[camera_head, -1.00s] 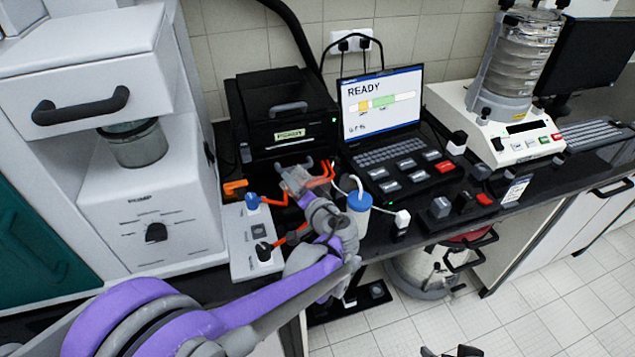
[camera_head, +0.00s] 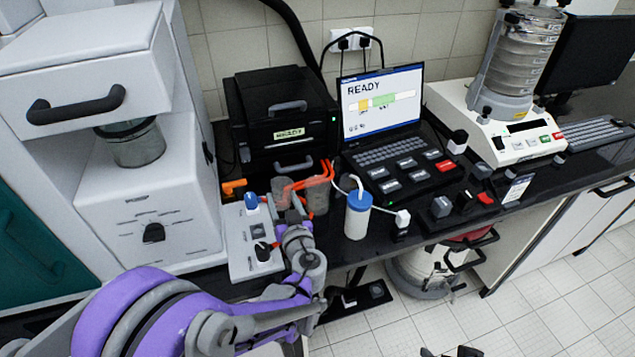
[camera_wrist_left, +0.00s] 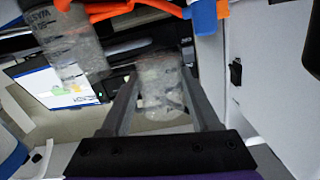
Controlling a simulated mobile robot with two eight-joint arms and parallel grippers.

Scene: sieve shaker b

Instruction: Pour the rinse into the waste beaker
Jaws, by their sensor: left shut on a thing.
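My left gripper (camera_head: 290,207) is at the back bench beside the control box. It is shut on a clear beaker (camera_wrist_left: 162,85), which sits between the two grey fingers in the left wrist view. In the head view this beaker (camera_head: 281,189) is partly hidden by my gripper and an orange holder. A second clear beaker (camera_head: 318,196) stands just right of it. It carries printed letters starting "WAS" in the left wrist view (camera_wrist_left: 68,50). The liquid in either beaker is hard to make out. My right gripper is not clearly seen.
A blue-capped wash bottle (camera_head: 357,215) stands close on the right. The control box (camera_head: 240,258) with blue and black knobs is on the left. Orange clamps (camera_head: 300,183) pass over the beakers. The black printer-like unit (camera_head: 285,115) and laptop (camera_head: 382,105) are behind.

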